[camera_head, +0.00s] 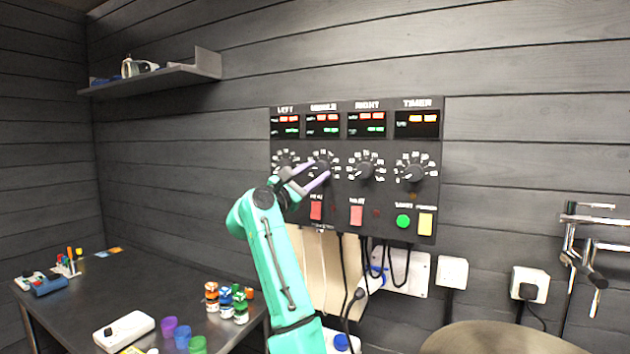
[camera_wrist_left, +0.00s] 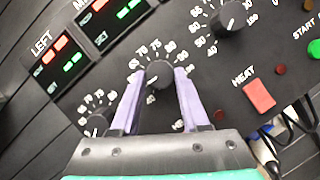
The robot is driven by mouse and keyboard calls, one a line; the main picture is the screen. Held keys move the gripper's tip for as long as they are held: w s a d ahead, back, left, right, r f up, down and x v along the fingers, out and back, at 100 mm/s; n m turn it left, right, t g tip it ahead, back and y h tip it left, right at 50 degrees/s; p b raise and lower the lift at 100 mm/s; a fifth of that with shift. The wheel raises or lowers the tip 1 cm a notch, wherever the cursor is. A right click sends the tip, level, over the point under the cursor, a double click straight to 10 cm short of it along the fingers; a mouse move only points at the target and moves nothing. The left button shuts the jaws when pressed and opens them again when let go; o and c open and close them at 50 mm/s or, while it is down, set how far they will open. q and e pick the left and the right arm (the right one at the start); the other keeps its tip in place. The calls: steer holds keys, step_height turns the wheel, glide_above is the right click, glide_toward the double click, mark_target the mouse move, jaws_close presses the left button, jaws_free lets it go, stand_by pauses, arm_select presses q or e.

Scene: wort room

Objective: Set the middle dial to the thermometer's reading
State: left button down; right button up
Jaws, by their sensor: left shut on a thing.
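The middle dial (camera_head: 322,165) is a black knob ringed by white numbers on the dark control panel (camera_head: 437,150), under the MIDDLE display (camera_head: 322,124). My left gripper (camera_head: 316,173) reaches up to it. In the left wrist view the dial (camera_wrist_left: 159,75) sits between the two lilac fingers of my left gripper (camera_wrist_left: 161,83), which is shut on it. Its exact setting is too small to tell. The display shows red and green digits that are too blurred to read. I cannot make out a thermometer. My right gripper is not in view.
The left dial (camera_wrist_left: 96,124) and right dial (camera_wrist_left: 228,18) are close on either side. Red switches (camera_head: 316,210), a green START button (camera_head: 403,221) and hanging black cables lie below. A dark table (camera_head: 110,285) with small jars and cups stands at left; a shelf (camera_head: 150,80) hangs above.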

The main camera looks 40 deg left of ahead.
arm_select(q)
steer(key=m+h, duration=0.1)
steer(key=m, duration=0.1)
steer(key=m+g+h, duration=0.1)
steer(key=m, duration=0.1)
steer(key=shift+a+m, duration=0.2)
steer(key=shift+m, duration=0.2)
steer(key=m, duration=0.2)
steer(key=m+g+h, duration=0.1)
steer(key=m, duration=0.1)
steer(key=shift+r, duration=0.3)
steer(key=m, duration=0.1)
steer(key=m+g+p, duration=0.1)
steer(key=m, duration=0.1)
steer(key=m+g+p, duration=0.1)
steer(key=shift+r, duration=0.3)
steer(key=m+g+p, duration=0.1)
steer(key=m, duration=0.1)
steer(key=m+p, duration=0.1)
steer(key=m, duration=0.1)
steer(key=shift+r+m+g+y, duration=0.2)
steer(key=shift+m+g+y, duration=0.1)
steer(key=shift+g, duration=0.1)
steer(key=c, duration=0.8)
jaws_free()
steer(key=o, duration=0.4)
steer(key=shift+w+f, duration=0.1)
